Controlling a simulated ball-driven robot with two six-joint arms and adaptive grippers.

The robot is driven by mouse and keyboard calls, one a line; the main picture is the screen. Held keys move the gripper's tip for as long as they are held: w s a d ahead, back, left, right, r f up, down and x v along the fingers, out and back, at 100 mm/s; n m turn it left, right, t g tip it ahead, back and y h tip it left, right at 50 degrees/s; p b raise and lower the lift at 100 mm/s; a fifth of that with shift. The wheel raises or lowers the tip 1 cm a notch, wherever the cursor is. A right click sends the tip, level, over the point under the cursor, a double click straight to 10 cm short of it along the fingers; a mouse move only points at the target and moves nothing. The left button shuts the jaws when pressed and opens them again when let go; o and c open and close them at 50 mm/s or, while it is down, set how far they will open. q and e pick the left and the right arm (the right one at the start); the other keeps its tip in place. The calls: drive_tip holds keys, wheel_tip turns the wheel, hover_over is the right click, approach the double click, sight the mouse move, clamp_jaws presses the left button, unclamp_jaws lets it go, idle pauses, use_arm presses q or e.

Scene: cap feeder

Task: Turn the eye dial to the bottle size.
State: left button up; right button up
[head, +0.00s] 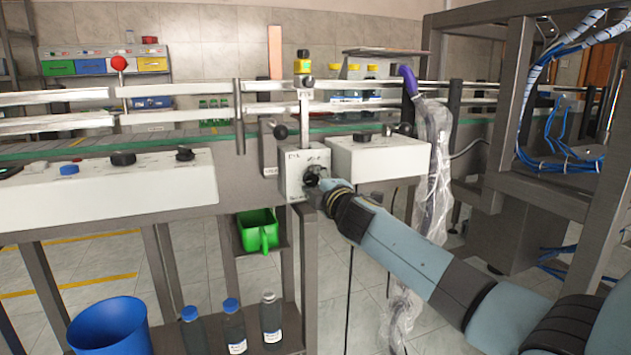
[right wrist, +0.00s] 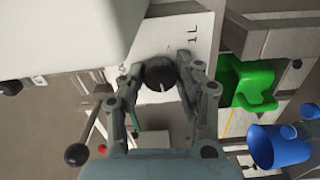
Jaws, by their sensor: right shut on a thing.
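The eye dial (head: 312,174) is a black knob on the front of a small white box (head: 291,181) marked "EYE", below the conveyor. In the right wrist view the dial (right wrist: 160,74) shows a short white pointer line, and "1L" is printed on the white panel (right wrist: 195,58) beside it. My right gripper (head: 318,183) is at the box front, its fingers shut on the dial from both sides; they also show in the right wrist view (right wrist: 160,78). My left gripper is out of view.
White control boxes flank the dial box at left (head: 110,192) and right (head: 378,159). Below are a green scoop (head: 257,229), a blue bucket (head: 108,328) and bottles (head: 234,330) on a low shelf.

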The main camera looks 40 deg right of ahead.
idle(0.4)
drive_tip(key=o, duration=1.1)
drive_tip(key=shift+a, duration=0.1)
drive_tip(key=shift+o, duration=0.2)
drive_tip(key=v, duration=1.2)
drive_tip(key=shift+f, duration=0.1)
